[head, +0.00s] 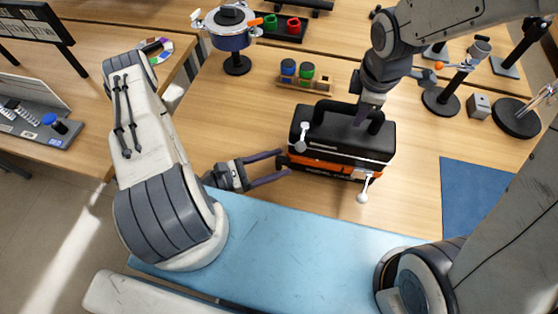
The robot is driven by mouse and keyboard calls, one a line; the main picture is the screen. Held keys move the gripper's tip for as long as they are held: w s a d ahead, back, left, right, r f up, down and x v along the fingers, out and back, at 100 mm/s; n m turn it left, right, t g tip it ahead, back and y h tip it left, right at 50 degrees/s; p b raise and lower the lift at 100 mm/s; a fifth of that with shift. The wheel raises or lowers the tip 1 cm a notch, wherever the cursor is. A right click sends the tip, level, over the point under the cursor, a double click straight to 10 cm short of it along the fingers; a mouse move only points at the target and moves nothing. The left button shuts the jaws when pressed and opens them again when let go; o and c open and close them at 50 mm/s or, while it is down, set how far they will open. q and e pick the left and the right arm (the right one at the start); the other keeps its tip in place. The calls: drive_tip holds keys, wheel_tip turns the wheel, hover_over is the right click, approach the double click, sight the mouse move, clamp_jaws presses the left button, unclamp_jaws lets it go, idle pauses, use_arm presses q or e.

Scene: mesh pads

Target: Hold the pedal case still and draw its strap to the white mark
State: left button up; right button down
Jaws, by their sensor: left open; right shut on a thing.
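The black pedal case (345,140) stands on the wooden table, with a dark handle (335,106) on its lid and lettering low on its front. An orange band (325,164) runs along the front; I cannot tell whether it is the strap. My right gripper (362,114) comes down from above and is shut on the case's handle. My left gripper (284,163) is open at the case's left end, its fingertips around or just beside a small dark piece there; contact is unclear. I cannot make out the white mark.
Two pale ball-ended levers (362,197) (302,137) stick out at the case's front. A blue mat (480,200) lies to the right. A wooden rack (303,84) with coloured jars stands behind the case, and a blue pot on a stand (230,40) is behind left.

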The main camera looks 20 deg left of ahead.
use_arm(q)
drive_tip(key=shift+w+d, duration=0.25)
drive_tip(key=shift+d, duration=0.15)
clamp_jaws()
drive_tip(key=shift+s, duration=0.1)
idle(1.3)
